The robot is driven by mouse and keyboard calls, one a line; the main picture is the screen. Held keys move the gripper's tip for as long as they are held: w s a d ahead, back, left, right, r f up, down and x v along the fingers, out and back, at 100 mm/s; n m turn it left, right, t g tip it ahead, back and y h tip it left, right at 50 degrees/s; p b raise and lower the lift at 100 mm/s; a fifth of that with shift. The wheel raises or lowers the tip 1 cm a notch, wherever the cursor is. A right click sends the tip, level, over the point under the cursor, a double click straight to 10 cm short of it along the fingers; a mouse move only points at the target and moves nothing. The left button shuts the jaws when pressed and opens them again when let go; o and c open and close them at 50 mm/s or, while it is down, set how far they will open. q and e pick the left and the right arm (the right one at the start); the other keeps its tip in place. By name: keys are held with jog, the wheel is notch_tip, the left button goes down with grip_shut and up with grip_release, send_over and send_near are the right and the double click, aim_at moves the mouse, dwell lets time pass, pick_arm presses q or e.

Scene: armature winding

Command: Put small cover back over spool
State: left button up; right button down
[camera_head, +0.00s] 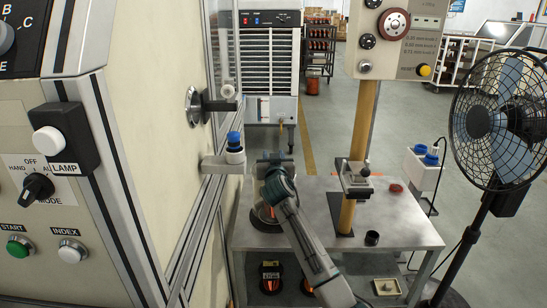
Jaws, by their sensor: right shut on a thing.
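My right gripper (271,166) reaches up from the bottom centre, over the left end of the grey metal table. Its jaws are shut on a pale grey, partly see-through piece (264,157), which looks like the small cover; its outline is hard to make out. A round spool-like thing (263,216) sits on the table's left end, below and behind the gripper, partly hidden by my arm. The held piece appears to be above it and apart from it. My left gripper is not in view.
The machine cabinet (150,130) fills the left, with a bracket and blue-capped part (235,148) jutting out. A yellow post (347,215) with a clamp (355,175) stands on the table (400,232). A black fan (498,120) is at right. Copper spools (270,277) lie below.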

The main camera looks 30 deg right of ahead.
jog(key=shift+f, duration=0.1)
jog(key=shift+f+b, duration=1.1)
jog(key=shift+b, duration=0.05)
jog(key=c, duration=0.8)
grip_release()
jog(key=shift+c, duration=0.2)
